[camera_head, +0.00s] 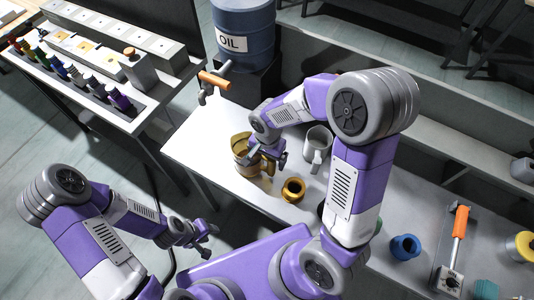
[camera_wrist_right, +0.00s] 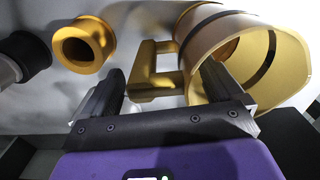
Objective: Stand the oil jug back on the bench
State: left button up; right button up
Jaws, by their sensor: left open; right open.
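The oil jug, as I take it, is the ochre jug (camera_head: 240,142) with a dark band, at the bench's left end below the oil drum. Its base is hidden, so I cannot tell whether it rests on the bench. In the right wrist view the jug (camera_wrist_right: 250,50) shows its open mouth, and its squared handle (camera_wrist_right: 150,75) lies between my fingertips. My right gripper (camera_head: 263,158) is open beside the jug, its fingers around the handle without a visible grip; it also shows in the wrist view (camera_wrist_right: 160,85). My left gripper (camera_head: 207,236) is open and empty, away from the bench.
On the bench (camera_head: 190,148) stand an ochre collar-shaped piece (camera_head: 292,190), a grey mug-like jug (camera_head: 317,145) and a blue piece (camera_head: 405,246). The bench's left front corner is clear.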

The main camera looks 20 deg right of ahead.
pick_arm(q)
jog(key=shift+f, duration=0.95)
pick_arm(e)
jog(key=shift+f, duration=0.95)
jog(key=shift+d+r+p, duration=0.1)
jog(key=shift+r+p, duration=1.1)
jog(key=shift+r, duration=0.1)
jog(key=shift+s+r+p, duration=0.1)
jog(key=shift+r+p, duration=0.3)
jog(key=shift+r, duration=0.1)
jog(key=shift+r+p, duration=0.45)
jog(key=shift+r, duration=0.1)
jog(key=shift+r+p, duration=1.4)
jog(key=shift+r, duration=0.4)
pick_arm(q)
notch_tip(320, 180, up, 7)
jog(key=shift+f, duration=0.2)
jog(key=shift+d, duration=0.1)
jog(key=shift+r+p, duration=0.7)
jog(key=shift+r, duration=0.05)
pick_arm(e)
notch_tip(320, 180, up, 8)
jog(key=shift+f, duration=0.25)
